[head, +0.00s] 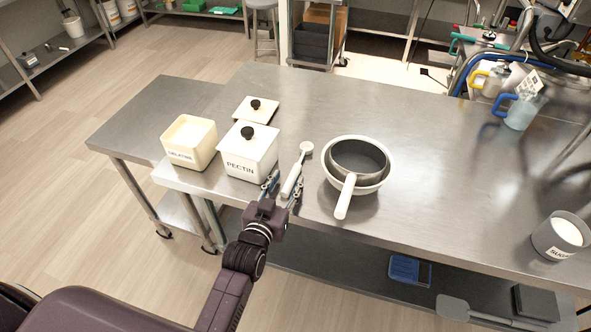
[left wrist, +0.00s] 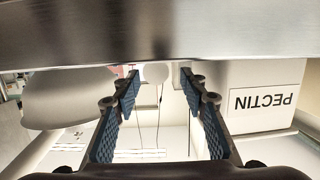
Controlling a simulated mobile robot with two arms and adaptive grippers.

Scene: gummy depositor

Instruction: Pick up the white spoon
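The white spoon (head: 298,170) lies on the steel table between the pectin container and the pans, its handle toward the front edge and its bowl pointing away. My left gripper (head: 283,186) is at the table's front edge by the handle end. In the left wrist view its two blue-padded fingers (left wrist: 160,85) are apart. A pale part that looks like the spoon (left wrist: 154,73) shows between the fingertips, and I see no contact. My right gripper is not in view.
The lidded white pectin container (head: 249,150) stands close left of my gripper. A white bowl holding a grey pan (head: 358,163) stands close right. A sugar container (head: 561,236) stands far right.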

